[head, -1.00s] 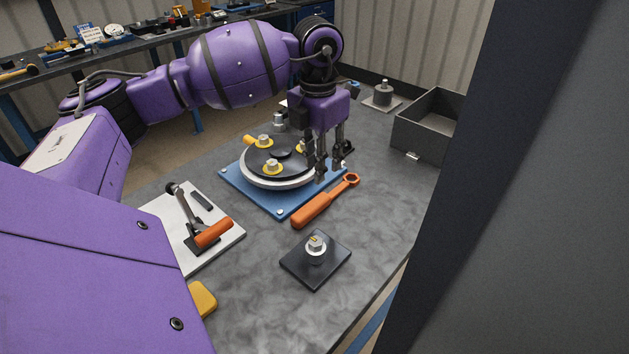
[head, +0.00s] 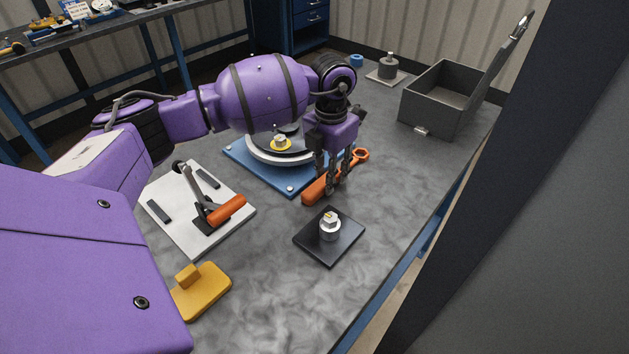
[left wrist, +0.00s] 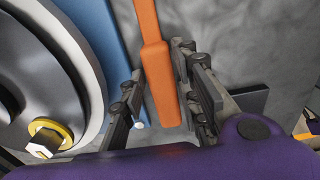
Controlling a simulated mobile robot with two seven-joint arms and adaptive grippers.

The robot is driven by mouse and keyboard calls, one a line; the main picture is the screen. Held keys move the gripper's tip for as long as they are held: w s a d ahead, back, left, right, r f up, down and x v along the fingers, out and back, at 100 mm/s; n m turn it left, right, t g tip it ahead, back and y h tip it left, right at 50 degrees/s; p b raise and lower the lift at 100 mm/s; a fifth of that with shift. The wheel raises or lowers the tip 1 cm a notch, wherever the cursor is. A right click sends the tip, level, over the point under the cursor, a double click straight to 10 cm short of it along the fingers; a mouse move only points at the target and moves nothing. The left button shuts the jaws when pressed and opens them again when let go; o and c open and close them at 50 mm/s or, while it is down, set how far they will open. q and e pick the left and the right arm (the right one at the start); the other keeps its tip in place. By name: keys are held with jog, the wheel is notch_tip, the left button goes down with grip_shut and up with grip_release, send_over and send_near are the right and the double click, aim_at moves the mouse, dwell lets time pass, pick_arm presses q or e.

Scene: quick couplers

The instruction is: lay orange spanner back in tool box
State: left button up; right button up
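The orange spanner (head: 313,193) lies on the grey bench, its ring end pointing to the back right. My left gripper (head: 334,186) is over it, pointing down, and hides part of its middle. In the left wrist view the spanner (left wrist: 158,72) runs between the spread fingers of my left gripper (left wrist: 160,85), with gaps beside it, so the gripper is open. The grey tool box (head: 428,112) stands open at the back right, its lid raised on the right side. My right gripper is not in view.
A blue plate (head: 248,160) with a round fixture is left of the spanner. A black plate (head: 340,247) with a metal fitting lies in front. A white plate (head: 190,238) with an orange-handled clamp and a yellow block (head: 205,290) are at the left. Bench right of the spanner is clear.

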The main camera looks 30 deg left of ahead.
pick_arm(q)
jog(key=shift+w+f, duration=0.1)
jog(key=shift+f, duration=0.25)
grip_shut()
jog(key=shift+r, duration=0.1)
